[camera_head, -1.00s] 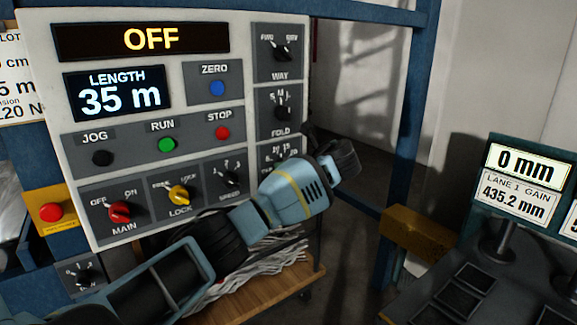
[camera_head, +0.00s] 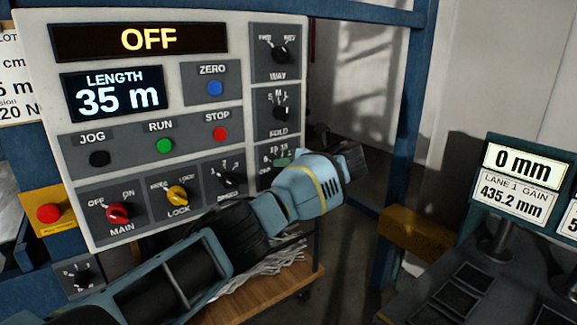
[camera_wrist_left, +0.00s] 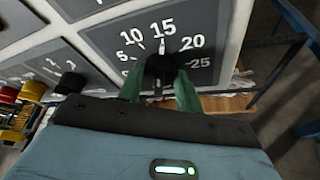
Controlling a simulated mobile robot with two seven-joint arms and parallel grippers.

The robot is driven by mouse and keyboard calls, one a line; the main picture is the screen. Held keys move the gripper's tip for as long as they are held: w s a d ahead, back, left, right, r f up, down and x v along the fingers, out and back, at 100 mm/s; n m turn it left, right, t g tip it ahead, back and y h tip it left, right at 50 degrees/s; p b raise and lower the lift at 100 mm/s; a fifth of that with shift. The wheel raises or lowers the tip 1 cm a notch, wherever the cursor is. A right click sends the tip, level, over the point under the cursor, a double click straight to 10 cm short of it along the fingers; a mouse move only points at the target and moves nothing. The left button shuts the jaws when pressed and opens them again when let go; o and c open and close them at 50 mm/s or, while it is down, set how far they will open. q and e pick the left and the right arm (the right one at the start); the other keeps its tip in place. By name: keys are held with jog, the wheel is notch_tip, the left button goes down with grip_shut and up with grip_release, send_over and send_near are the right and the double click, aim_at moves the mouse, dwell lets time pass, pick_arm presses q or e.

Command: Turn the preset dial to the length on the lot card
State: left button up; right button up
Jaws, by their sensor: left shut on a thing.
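My left gripper (camera_wrist_left: 157,88) is shut on this knob, one green finger on each side. In the head view the left gripper (camera_head: 283,160) is at the panel's lower right corner, and my wrist hides most of the dial. The lot card (camera_head: 18,75) is cut off at the left edge; its length shows only as "5 m". My right gripper is not in view.
The panel's length display (camera_head: 116,92) reads 35 m and its top display (camera_head: 140,40) reads OFF. The speed knob (camera_head: 228,178) and lock knob (camera_head: 178,196) sit left of my wrist. The fold knob (camera_head: 281,112) is just above. A blue post (camera_head: 408,150) stands right.

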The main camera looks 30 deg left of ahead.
pick_arm(q)
jog(key=o, duration=1)
jog(key=shift+v, duration=3.95)
jog(key=shift+w, duration=0.1)
